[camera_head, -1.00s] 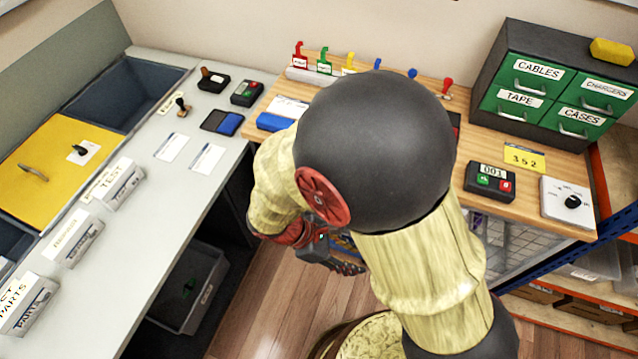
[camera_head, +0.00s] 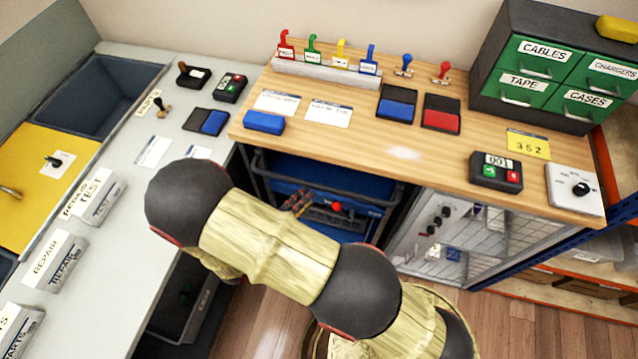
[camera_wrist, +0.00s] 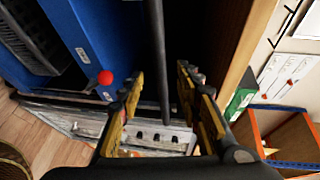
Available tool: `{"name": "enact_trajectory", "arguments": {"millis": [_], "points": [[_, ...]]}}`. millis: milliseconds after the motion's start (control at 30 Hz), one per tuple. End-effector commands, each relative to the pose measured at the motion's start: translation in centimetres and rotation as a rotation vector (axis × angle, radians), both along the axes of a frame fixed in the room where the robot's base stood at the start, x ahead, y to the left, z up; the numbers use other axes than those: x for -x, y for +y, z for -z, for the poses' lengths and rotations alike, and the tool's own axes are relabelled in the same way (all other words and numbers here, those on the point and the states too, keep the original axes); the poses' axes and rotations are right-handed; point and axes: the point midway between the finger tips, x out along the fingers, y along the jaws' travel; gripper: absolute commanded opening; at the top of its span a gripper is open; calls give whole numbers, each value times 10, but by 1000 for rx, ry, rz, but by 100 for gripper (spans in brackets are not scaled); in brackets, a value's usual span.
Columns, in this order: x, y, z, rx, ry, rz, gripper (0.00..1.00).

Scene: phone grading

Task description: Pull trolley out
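The blue trolley (camera_head: 372,188) stands under the wooden bench, with a dark rail around its top. My gripper (camera_head: 298,203) is at the trolley's front left, partly hidden by my arm in the head view. In the wrist view my gripper (camera_wrist: 160,80) is open, its two fingers apart. A dark bar (camera_wrist: 157,45), apparently the trolley's rail, runs between or just beyond the fingertips; I cannot tell how deep it sits. The trolley's blue body (camera_wrist: 80,45) and a red ball (camera_wrist: 105,77) lie to the left of the fingers.
The wooden bench (camera_head: 420,165) overhangs the trolley. A mesh-front cabinet (camera_head: 435,225) stands to its right, and the grey counter (camera_head: 120,235) with a grey bin (camera_head: 180,325) below is to the left. Wooden floor (camera_head: 255,325) is open in front.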

Motion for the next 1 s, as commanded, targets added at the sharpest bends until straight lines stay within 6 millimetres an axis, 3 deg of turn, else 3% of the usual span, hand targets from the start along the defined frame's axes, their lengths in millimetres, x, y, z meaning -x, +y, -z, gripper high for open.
{"name": "enact_trajectory", "arguments": {"millis": [167, 633, 1000], "points": [[-5, -6, 2, 38, 34, -4, 35], [-50, -48, 14, 35, 32, -3, 35], [-56, -53, 14, 34, 32, -4, 35]]}}
